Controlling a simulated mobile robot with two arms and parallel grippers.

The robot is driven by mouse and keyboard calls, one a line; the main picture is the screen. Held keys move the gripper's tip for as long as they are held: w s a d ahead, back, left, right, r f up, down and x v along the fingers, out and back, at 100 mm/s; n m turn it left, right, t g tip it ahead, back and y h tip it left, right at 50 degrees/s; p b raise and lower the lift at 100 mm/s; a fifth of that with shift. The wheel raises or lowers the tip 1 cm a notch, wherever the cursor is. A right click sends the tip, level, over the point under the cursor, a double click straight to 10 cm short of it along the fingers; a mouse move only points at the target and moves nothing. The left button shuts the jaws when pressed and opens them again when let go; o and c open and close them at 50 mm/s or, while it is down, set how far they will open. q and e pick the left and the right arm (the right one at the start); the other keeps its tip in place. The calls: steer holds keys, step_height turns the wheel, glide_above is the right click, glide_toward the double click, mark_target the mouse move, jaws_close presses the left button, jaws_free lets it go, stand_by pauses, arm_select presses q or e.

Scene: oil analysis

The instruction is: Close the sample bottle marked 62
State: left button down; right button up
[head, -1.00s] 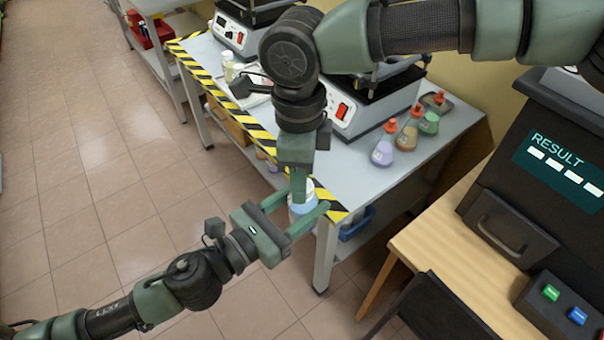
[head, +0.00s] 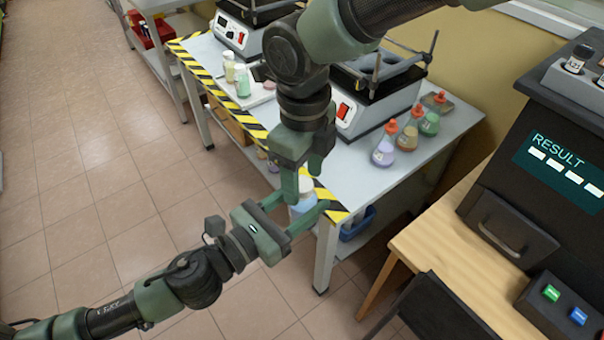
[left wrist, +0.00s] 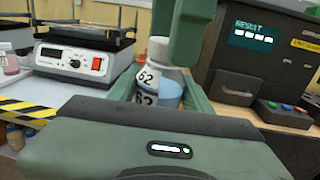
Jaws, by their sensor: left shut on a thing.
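The sample bottle marked 62 (left wrist: 168,92) holds blue liquid and carries white 62 labels in the left wrist view. It also shows beyond the table's front corner in the head view (head: 299,209). My left gripper (head: 294,208) is shut on the bottle from both sides and holds it upright. A white cap (left wrist: 160,50) shows at the bottle's top; whether it is seated tight cannot be told. My right gripper (head: 304,183) points down at the cap with its fingers apart, one on either side. Whether they touch the cap is unclear. In the left wrist view one right finger (left wrist: 190,38) partly covers the cap.
The grey table (head: 370,185) has a striped edge (head: 235,115) and carries hotplates (head: 375,100). Flasks with red stoppers (head: 408,134) stand at its right. Two small bottles (head: 242,80) stand farther back. The analyser (head: 545,170) is on the wooden table (head: 440,250) at right.

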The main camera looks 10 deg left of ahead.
steer(key=shift+r, duration=2.35)
steer(key=shift+a, duration=0.1)
steer(key=shift+c, duration=0.4)
